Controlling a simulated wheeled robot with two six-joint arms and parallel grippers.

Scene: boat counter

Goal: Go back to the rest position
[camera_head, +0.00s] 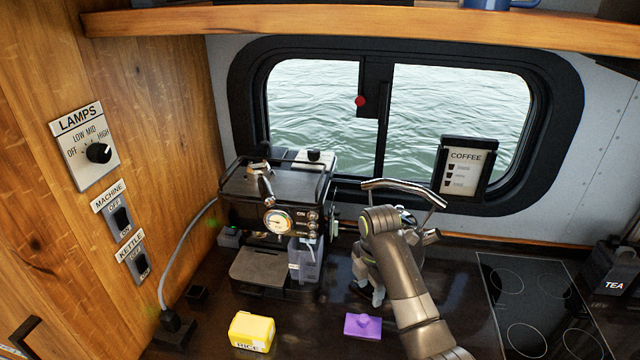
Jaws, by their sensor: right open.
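My right arm reaches in from the bottom right. My right gripper (368,292) points down just right of the coffee machine, above or at the dark counter. It is open, and nothing shows between its fingers, though they are small and dark here. Behind my arm is what looks like a kettle with a curved silver handle (405,188); my arm hides most of its body. I cannot tell whether the gripper touches it. My left gripper is not in view.
The coffee machine (275,200) stands left of my gripper. A yellow rice box (252,330) and a purple block (363,326) lie in front. A cooktop (525,300) and a black tea tin (608,270) are at right. A shelf (330,20) runs above the window.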

